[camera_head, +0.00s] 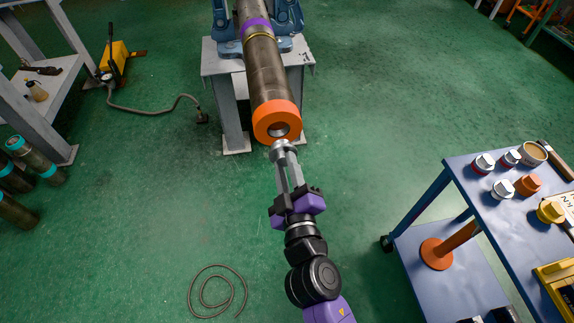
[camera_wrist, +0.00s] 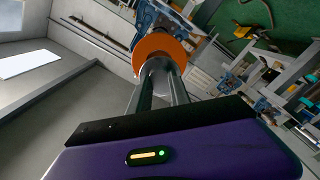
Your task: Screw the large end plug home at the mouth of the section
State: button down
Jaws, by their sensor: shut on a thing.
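The pipe section (camera_head: 265,72) lies in the vise, its near end wearing an orange collar (camera_head: 268,112) with an open mouth facing me. My gripper (camera_head: 285,153) is shut on a grey metal piece, seemingly the end plug (camera_head: 283,144), just in front of the mouth. Part of the dark bore still shows above it; I cannot tell whether plug and mouth touch. In the wrist view, the orange collar (camera_wrist: 158,43) stands beyond my two fingers (camera_wrist: 160,85), and the grey piece at their tips largely covers its opening.
The blue vise (camera_head: 222,22) stands on a grey stand (camera_head: 234,110). A blue cart (camera_head: 466,172) at right carries several plugs, an orange fitting (camera_head: 528,184) and a yellow one (camera_head: 550,211). A hose coil (camera_head: 218,290) lies on the green floor at lower left. Open floor surrounds my arm.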

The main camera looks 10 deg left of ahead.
aim_at(282, 145)
jog(key=shift+d, duration=0.1)
jog(key=shift+w, duration=0.1)
jog(key=shift+b+x, duration=0.3)
jog(key=shift+x, duration=1.5)
jog(key=shift+b+x, duration=0.55)
jog(key=shift+x, duration=1.05)
dwell(0.7)
jog(key=c, duration=1.1)
grip_release()
jog(key=shift+f, duration=0.1)
jog(key=shift+v, duration=4)
